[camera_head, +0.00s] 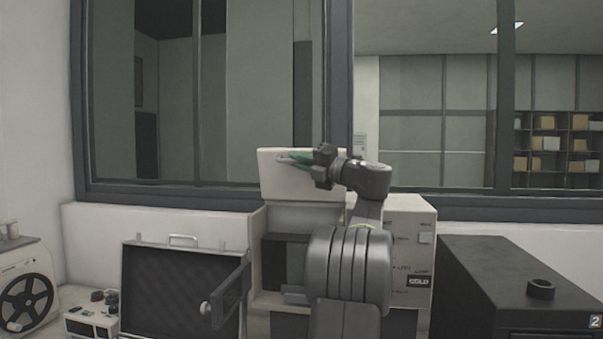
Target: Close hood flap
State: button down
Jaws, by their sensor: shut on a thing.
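The hood flap (278,185) is a pale panel. It stands raised, nearly upright, above the white mounting press (409,232), in front of the window. My gripper (284,160) is at the flap's upper part, reaching in from the right, and is shut on the flap. The exact gripped spot is too small to make out. Below the flap, the press has a dark open recess (276,268). My arm hides the middle of the press and the flap's right part.
A dark small door (231,296) with a round knob stands open on the left. Behind it is an open foam-lined case (170,285). A black cabinet (475,262) with a dark ring (540,289) on top stands at the right. A reel device (25,298) is at the far left.

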aim_at(298, 176)
jog(key=s+f+n+g+y+b, duration=0.1)
jog(key=s+f+n+b, duration=0.3)
jog(key=b, duration=0.8)
jog(key=shift+s+a+f+n+y+b, duration=0.4)
jog(key=shift+f+n+y, duration=0.3)
jog(key=shift+f+n, duration=0.85)
jog(key=shift+f, duration=0.15)
jog(key=shift+m, duration=0.25)
jog(key=c, duration=1.5)
grip_release()
jog(key=shift+o, duration=0.2)
